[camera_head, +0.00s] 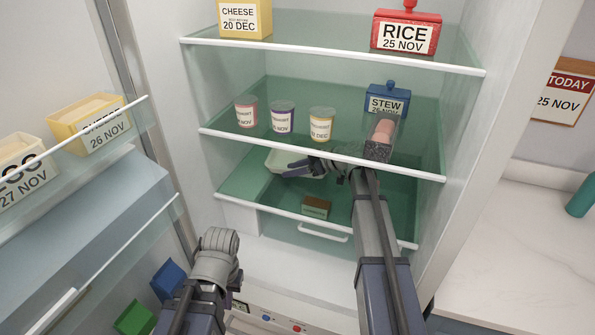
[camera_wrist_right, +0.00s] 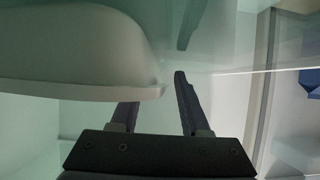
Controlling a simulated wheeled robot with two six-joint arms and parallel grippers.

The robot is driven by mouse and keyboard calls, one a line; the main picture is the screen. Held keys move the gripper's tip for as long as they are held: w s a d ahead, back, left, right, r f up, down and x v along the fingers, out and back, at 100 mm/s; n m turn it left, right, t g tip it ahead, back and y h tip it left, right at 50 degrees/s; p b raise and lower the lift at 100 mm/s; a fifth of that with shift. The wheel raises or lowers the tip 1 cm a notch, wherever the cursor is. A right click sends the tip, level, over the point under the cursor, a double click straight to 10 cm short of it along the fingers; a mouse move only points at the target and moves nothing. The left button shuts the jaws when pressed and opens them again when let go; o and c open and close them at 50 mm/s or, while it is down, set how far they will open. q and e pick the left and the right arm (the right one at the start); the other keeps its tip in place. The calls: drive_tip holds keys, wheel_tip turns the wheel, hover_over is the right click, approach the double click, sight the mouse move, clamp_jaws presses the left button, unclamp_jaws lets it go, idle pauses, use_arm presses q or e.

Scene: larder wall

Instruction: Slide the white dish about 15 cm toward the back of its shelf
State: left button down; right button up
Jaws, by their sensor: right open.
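The white dish (camera_head: 279,159) sits on the lower shelf, seen partly through the glass shelf above it. It fills the upper left of the right wrist view (camera_wrist_right: 75,45). My right gripper (camera_head: 296,168) reaches in from the right at the dish's right side. Its two dark fingers are apart with nothing gripped between them (camera_wrist_right: 163,86). The dish's rim hides the tip of the left finger in the wrist view; I cannot tell whether they touch. My left gripper (camera_head: 217,241) is low in front of the fridge; its fingers are hidden.
A brown box (camera_head: 316,207) lies below, near a drawer handle. The red rice box (camera_head: 405,32) is higher. The open door's shelves (camera_head: 75,221) flank the left.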

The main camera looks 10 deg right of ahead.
drive_tip(key=shift+c, duration=0.4)
clamp_jaws()
idle(1.0)
